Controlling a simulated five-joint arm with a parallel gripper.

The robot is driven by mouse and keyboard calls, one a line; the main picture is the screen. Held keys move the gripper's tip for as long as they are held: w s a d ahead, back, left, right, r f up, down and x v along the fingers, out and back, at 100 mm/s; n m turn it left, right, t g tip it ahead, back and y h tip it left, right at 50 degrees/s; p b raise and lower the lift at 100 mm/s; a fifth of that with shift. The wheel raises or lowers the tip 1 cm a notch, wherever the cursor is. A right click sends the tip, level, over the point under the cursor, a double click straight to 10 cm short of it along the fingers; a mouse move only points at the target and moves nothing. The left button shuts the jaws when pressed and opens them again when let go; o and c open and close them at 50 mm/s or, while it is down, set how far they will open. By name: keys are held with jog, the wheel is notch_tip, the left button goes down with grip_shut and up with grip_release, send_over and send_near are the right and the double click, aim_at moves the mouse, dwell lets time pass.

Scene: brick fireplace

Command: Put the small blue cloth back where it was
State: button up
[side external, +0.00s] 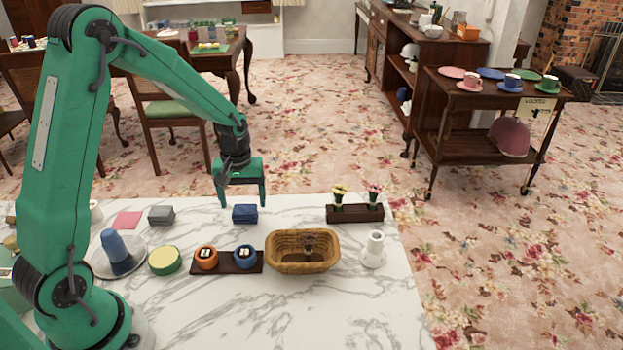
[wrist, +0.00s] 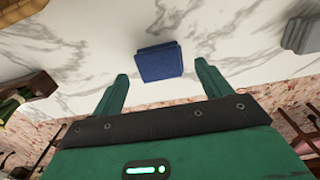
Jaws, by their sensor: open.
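The small blue cloth (side external: 245,214) is a folded, dark blue block lying on the white marble table (side external: 330,310), near its far edge. It also shows in the wrist view (wrist: 160,62), just beyond and between my fingertips. My gripper (side external: 242,203) is open, pointing down over the cloth, with one finger to each side. In the wrist view my gripper (wrist: 162,75) has a wide gap between its green fingers and nothing held. I cannot tell whether the fingertips touch the cloth; they look apart from it.
A grey block (side external: 161,215) and a pink square (side external: 127,220) lie left of the cloth. A dark planter with flowers (side external: 355,213) stands right. In front are a wicker basket (side external: 302,266), a dark tray (side external: 226,268) with orange and blue round items, and a yellow-topped round item (side external: 165,261).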

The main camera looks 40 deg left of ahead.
aim_at(244, 210)
notch_tip(244, 210, up, 8)
jog(key=shift+r, duration=0.25)
dwell(0.7)
jog(key=s+d+r+m+t, duration=0.2)
jog(key=s+d+r+m, duration=0.2)
jog(key=s, duration=0.5)
jog(key=s+d+r+m+t, duration=0.3)
jog(key=s+d+r+m, duration=0.2)
jog(key=s+r, duration=0.3)
jog(key=shift+s+d+t, duration=0.15)
jog(key=shift+s+t, duration=0.15)
jog(key=shift+s, duration=0.35)
